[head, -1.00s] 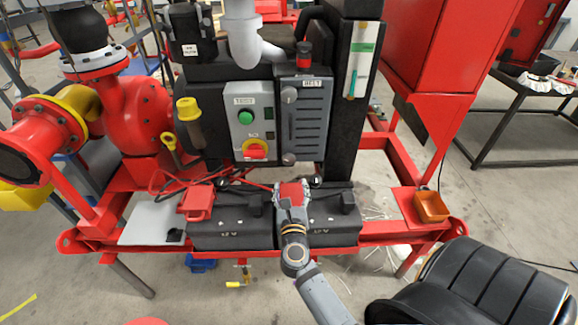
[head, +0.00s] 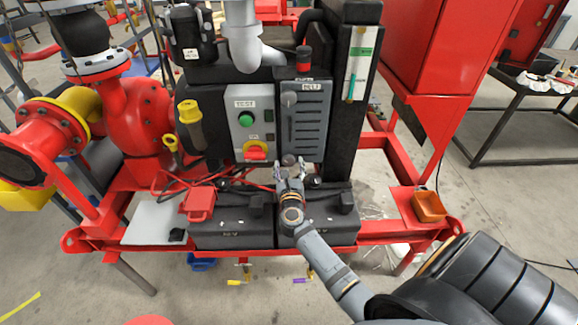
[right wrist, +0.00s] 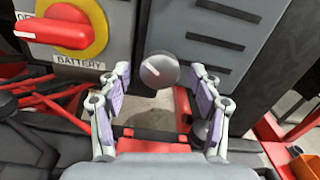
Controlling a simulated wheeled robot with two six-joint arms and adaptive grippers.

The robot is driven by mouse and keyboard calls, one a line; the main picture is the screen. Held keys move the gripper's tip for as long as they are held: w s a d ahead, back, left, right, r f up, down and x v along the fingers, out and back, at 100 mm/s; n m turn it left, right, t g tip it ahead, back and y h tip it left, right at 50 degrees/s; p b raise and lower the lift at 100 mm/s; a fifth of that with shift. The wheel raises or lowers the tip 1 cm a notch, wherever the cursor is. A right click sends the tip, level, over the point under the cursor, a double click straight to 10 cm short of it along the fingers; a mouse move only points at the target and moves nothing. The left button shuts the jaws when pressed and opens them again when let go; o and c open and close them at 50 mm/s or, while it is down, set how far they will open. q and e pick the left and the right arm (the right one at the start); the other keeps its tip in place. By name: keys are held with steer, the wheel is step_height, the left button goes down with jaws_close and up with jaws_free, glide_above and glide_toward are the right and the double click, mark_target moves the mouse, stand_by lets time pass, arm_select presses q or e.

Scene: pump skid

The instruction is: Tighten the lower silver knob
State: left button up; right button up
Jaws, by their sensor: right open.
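The lower silver knob (head: 288,160) is at the bottom left of the grey slotted panel labelled BELT (head: 306,120). In the right wrist view the round knob (right wrist: 159,71) shows a pale mark on its face. My right gripper (head: 290,168) is open just below and in front of the knob. In the right wrist view its two fingers (right wrist: 160,85) stand left and right of the knob, apart from it. An upper silver knob (head: 289,99) sits on the same panel. My left gripper is not in view.
A control box with a green button (head: 245,118) and a red switch on yellow (head: 256,151) is just left of the panel. Two black batteries (head: 230,230) with red cables lie below. An orange bin (head: 429,206) is at the right.

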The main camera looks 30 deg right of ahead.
steer(key=c, duration=1.2)
steer(key=shift+o, duration=0.2)
